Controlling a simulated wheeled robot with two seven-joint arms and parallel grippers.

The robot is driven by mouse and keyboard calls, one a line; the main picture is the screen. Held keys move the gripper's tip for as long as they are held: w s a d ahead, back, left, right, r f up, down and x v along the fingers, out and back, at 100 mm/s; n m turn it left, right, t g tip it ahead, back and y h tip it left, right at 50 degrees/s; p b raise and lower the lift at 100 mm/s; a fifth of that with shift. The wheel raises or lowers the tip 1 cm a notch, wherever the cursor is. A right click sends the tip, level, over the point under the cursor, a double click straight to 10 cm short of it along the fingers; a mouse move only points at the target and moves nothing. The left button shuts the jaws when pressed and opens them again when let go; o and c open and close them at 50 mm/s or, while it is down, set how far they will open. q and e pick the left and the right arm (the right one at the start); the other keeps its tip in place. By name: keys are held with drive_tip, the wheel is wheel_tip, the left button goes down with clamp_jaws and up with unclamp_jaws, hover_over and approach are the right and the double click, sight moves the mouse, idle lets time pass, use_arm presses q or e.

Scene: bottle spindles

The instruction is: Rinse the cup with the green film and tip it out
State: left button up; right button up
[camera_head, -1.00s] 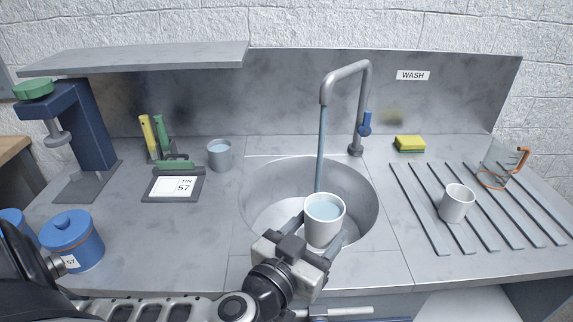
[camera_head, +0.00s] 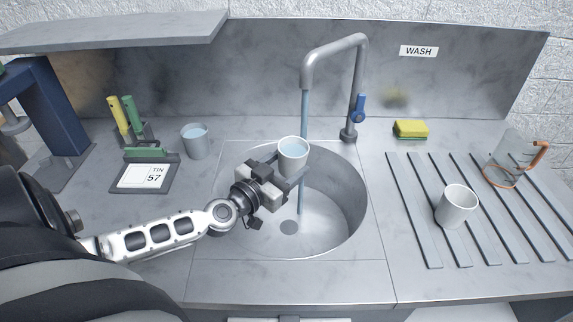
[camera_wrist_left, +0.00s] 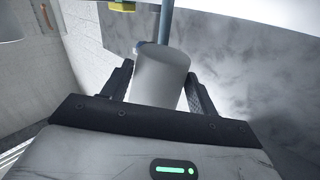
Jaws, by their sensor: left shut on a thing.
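My left gripper (camera_head: 284,172) is shut on a white cup (camera_head: 293,161) and holds it upright over the sink (camera_head: 335,220). The cup is filled with pale blue water near its rim. It also shows between the fingers in the left wrist view (camera_wrist_left: 158,78). The tap (camera_head: 335,47) is running, and its stream (camera_head: 304,115) comes down at the cup. Water also shows below the cup, down to the basin; I cannot tell whether the stream enters the cup or passes behind it. No green film shows on the cup. My right gripper is out of view.
A white cup (camera_head: 456,207) and a glass jug (camera_head: 510,160) stand on the drying ribs at right. A yellow sponge (camera_head: 410,129) lies behind them.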

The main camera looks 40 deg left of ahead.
use_arm(q)
drive_tip(key=d, duration=0.1)
drive_tip(key=s+d+m, duration=0.1)
drive_tip(key=d+r+m, duration=0.1)
drive_tip(key=d, duration=0.1)
drive_tip(key=shift+s+d+t, duration=0.1)
drive_tip(key=shift+s+t, duration=0.05)
drive_tip(key=shift+t, duration=0.25)
drive_tip(key=m, duration=0.1)
drive_tip(key=r+m, duration=0.1)
drive_tip(key=m, duration=0.1)
drive_tip(key=r+m+t, duration=0.1)
drive_tip(key=m, duration=0.1)
drive_tip(key=shift+a+h, duration=0.35)
drive_tip(key=shift+h, duration=0.05)
wheel_tip(320, 180, up, 6)
drive_tip(key=m+h, duration=0.7)
drive_tip(key=m, duration=1.1)
hover_over(300, 161)
drive_tip(key=s+d, duration=0.2)
drive_tip(key=shift+d+f, duration=0.1)
drive_tip(key=shift+f, duration=0.05)
drive_tip(key=shift+n+y, duration=0.3)
drive_tip(key=shift+y, duration=0.1)
